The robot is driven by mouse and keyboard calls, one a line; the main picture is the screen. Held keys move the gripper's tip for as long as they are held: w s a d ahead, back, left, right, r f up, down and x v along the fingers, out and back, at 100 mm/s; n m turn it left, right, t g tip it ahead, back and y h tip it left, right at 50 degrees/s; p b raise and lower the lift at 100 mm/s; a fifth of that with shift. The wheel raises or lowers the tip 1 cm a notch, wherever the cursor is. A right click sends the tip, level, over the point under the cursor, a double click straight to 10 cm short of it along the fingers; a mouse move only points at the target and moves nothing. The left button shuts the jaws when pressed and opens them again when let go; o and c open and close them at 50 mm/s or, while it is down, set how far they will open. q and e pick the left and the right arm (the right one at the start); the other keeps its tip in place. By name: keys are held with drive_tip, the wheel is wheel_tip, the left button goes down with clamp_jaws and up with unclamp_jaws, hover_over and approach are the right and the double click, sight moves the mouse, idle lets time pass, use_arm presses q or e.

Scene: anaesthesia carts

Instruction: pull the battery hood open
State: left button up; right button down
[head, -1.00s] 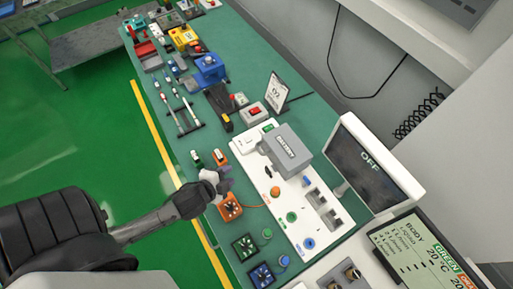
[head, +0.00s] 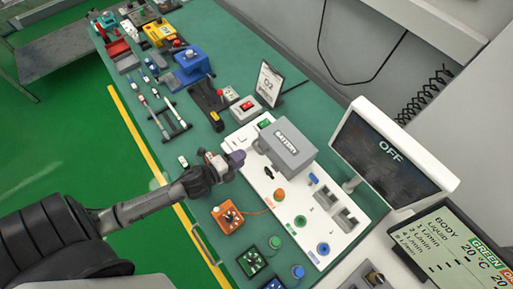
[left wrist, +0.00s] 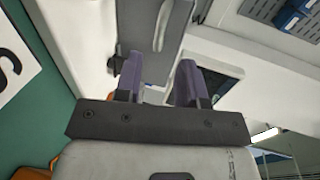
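The battery hood (head: 288,148) is a grey box with a BATTERY label, sitting shut on the white panel (head: 325,225) in the head view. My left gripper (head: 238,159) is just left of the hood, over the panel's left edge. In the left wrist view its two purple fingers (left wrist: 160,78) are apart with nothing held between them. The grey hood (left wrist: 145,45) and its pale handle (left wrist: 163,25) show beyond the fingertips there. Contact with the handle does not show. My right gripper is not in view.
A monitor reading OFF (head: 385,155) stands right of the panel. An orange dial box (head: 228,217) lies below my left gripper. A Q2 sign (head: 269,84) and a red-switch box (head: 245,109) stand behind the hood. Several tools crowd the far green bench.

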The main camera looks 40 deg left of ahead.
sight(256, 148)
use_arm(q)
drive_tip(key=x, duration=0.7)
drive_tip(key=shift+w, duration=0.35)
clamp_jaws()
idle(0.3)
